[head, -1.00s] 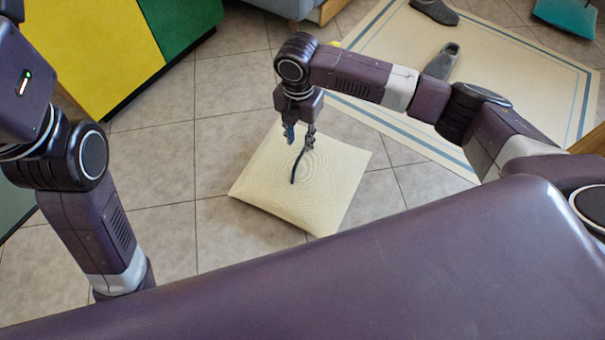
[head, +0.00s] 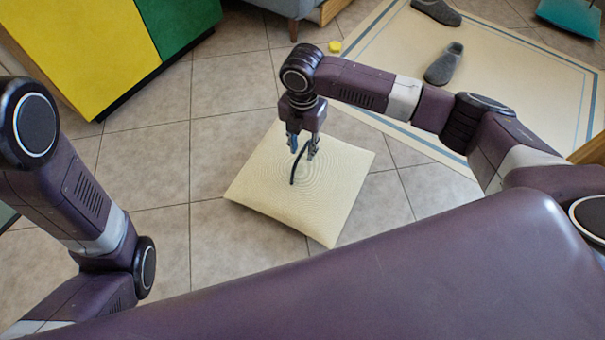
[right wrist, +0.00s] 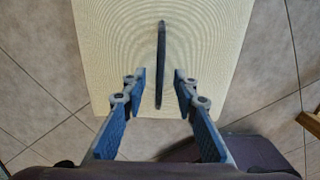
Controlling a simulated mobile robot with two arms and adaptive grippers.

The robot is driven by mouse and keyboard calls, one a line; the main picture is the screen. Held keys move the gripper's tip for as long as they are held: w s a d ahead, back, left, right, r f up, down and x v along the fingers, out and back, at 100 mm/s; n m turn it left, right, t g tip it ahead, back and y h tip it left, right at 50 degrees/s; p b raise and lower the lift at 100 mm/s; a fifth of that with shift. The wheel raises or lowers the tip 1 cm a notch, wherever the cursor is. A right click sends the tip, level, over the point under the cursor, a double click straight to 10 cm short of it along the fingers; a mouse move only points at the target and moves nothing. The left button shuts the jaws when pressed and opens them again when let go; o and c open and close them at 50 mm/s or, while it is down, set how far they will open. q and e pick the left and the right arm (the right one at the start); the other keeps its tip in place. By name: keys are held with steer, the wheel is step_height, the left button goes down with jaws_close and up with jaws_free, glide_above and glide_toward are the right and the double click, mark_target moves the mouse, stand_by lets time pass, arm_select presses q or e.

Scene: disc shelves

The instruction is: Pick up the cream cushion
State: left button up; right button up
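The cream cushion (head: 258,187) lies flat on the tiled floor in the middle of the head view, and fills much of the right wrist view (right wrist: 112,40). A dark curved strap-like handle (head: 295,168) stands up from its middle. In the right wrist view the handle (right wrist: 161,60) shows as a thin upright strip. My right gripper (head: 303,152) is above the cushion, pointing down and open. In the right wrist view its two blue fingers (right wrist: 160,84) are apart, on either side of the handle's line, with gaps on both sides. My left gripper is outside the views.
A yellow and green cabinet (head: 82,42) stands at upper left. A cream rug (head: 500,90) with blue borders lies at upper right, with grey slippers (head: 443,64) on it. A small yellow object (head: 335,46) lies near the rug. Floor left of the cushion is clear.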

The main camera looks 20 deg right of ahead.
steer(key=shift+c, duration=0.5)
jaws_close()
steer(key=shift+r, duration=0.15)
